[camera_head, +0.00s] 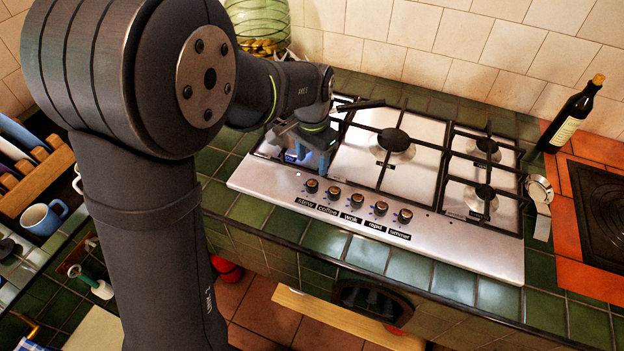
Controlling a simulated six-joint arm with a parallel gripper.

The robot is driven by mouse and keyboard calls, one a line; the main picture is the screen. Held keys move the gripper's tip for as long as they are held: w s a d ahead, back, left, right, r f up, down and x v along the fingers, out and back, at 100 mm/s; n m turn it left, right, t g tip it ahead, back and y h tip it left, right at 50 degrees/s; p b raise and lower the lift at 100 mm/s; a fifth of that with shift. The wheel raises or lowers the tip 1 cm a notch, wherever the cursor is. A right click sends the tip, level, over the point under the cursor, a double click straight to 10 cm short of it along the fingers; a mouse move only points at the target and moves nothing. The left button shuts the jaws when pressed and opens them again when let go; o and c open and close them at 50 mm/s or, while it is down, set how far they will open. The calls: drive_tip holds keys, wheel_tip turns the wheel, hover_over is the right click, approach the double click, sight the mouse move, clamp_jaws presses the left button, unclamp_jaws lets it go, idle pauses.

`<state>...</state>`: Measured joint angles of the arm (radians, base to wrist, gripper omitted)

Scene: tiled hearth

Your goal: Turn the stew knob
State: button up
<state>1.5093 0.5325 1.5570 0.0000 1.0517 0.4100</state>
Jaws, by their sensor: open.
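The stew knob (311,186) is the leftmost in a row of dark knobs along the front of the steel gas hob (470,248). A black label reading "stew" lies just in front of it. My gripper (312,160) points down over the left part of the hob, a little behind and above the stew knob. It is open and appears apart from the knob. Its fingers are small in view, and the gap between them is hard to make out.
The coffee knob (333,193) sits close on the right of the stew knob, with the wok knob (356,200) beyond. Black pan grates (440,150) stand behind the row. A dark bottle (570,118) stands at the right. A blue mug (42,219) is at the left.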

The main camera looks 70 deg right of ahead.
sight(312, 182)
wheel_tip(312, 182, down, 8)
drive_tip(key=shift+f, duration=0.2)
drive_tip(key=c, duration=1)
